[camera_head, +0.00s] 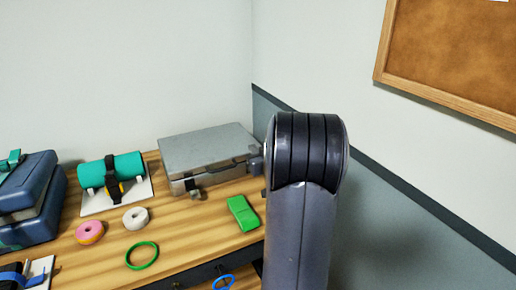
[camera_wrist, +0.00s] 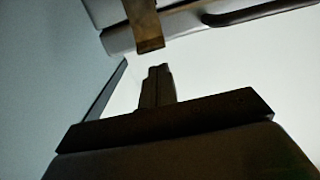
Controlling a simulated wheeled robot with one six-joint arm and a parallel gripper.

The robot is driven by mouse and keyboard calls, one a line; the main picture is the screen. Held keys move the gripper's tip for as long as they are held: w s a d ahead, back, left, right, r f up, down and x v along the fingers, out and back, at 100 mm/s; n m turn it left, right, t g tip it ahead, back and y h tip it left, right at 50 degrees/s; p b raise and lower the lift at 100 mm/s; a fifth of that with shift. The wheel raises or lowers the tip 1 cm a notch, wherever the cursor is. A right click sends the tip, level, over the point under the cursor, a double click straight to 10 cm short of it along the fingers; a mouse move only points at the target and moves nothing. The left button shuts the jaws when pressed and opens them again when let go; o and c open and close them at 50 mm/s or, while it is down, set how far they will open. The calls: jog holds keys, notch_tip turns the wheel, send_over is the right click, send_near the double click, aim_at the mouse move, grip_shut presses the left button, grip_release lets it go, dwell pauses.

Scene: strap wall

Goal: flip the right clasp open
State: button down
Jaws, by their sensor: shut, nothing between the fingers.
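A grey metal case (camera_head: 205,143) lies on the table with its lid down. Its left clasp (camera_head: 193,189) shows at the front edge. The right end of its front is mostly behind my arm in the head view. In the wrist view a brownish clasp (camera_wrist: 145,24) sits across the seam of the case (camera_wrist: 183,22), beside the dark handle (camera_wrist: 255,12). I cannot tell for sure whether this clasp is fastened. My gripper (camera_wrist: 158,68) is shut and empty, its tips just short of the clasp's end, apparently apart from it. The head view does not show the fingers clearly.
A green block (camera_head: 243,213) lies in front of the case. A white roll (camera_head: 136,218), pink roll (camera_head: 90,232), green ring (camera_head: 142,256) and strapped teal cylinder (camera_head: 112,170) are to the left. A dark blue box (camera_head: 30,200) stands at far left. The wall is close behind.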

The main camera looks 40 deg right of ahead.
jog(key=shift+s+f, duration=0.3)
jog(key=shift+f, duration=0.45)
